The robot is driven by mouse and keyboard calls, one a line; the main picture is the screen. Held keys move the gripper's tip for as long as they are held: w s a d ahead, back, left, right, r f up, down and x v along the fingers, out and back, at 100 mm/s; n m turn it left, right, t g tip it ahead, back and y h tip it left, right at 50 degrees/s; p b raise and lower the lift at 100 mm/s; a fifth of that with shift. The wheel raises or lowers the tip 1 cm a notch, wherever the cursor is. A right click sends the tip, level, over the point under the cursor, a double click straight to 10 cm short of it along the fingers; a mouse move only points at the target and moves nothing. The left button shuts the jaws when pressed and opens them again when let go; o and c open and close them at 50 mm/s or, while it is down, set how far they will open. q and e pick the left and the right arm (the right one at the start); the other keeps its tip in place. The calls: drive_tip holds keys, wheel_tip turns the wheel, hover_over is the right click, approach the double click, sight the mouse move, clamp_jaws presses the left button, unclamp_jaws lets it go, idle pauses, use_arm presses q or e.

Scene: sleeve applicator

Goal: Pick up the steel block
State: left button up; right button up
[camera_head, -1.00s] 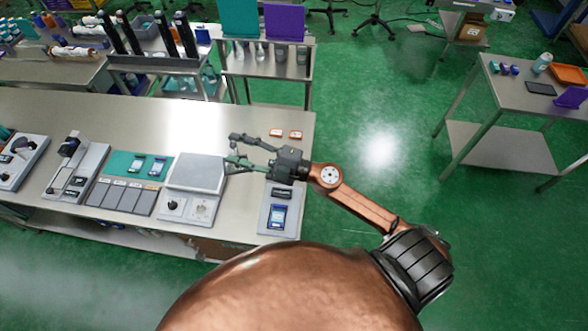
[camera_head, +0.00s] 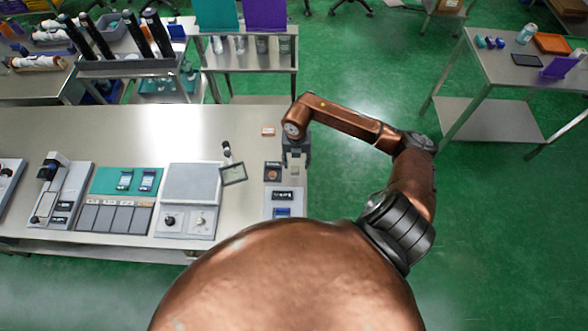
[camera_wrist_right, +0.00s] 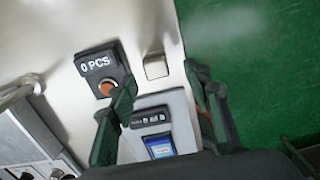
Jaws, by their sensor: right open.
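A small, shiny steel block (camera_wrist_right: 155,66) lies on the bench near its right edge in the right wrist view. In the head view the right gripper (camera_head: 295,158) points down over the bench's right end. My left gripper is not in view.
A "0 PCS" counter box (camera_wrist_right: 100,68) with an orange button stands left of the block. A grey device with a blue screen (camera_wrist_right: 160,146) lies between the fingers' bases. A tilted display (camera_head: 233,174) and grey scale (camera_head: 191,183) stand further left. Green floor is right of the bench.

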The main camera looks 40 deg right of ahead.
sight(295, 168)
drive_tip(key=f, duration=0.1)
drive_tip(key=f+p, duration=0.1)
drive_tip(key=f, duration=0.1)
drive_tip(key=shift+w+a+f, duration=0.25)
drive_tip(key=shift+w+f, duration=0.1)
drive_tip(key=shift+s+f, duration=0.2)
drive_tip(key=shift+f, duration=0.7)
drive_tip(key=shift+w, duration=0.1)
drive_tip(key=c, duration=0.8)
clamp_jaws()
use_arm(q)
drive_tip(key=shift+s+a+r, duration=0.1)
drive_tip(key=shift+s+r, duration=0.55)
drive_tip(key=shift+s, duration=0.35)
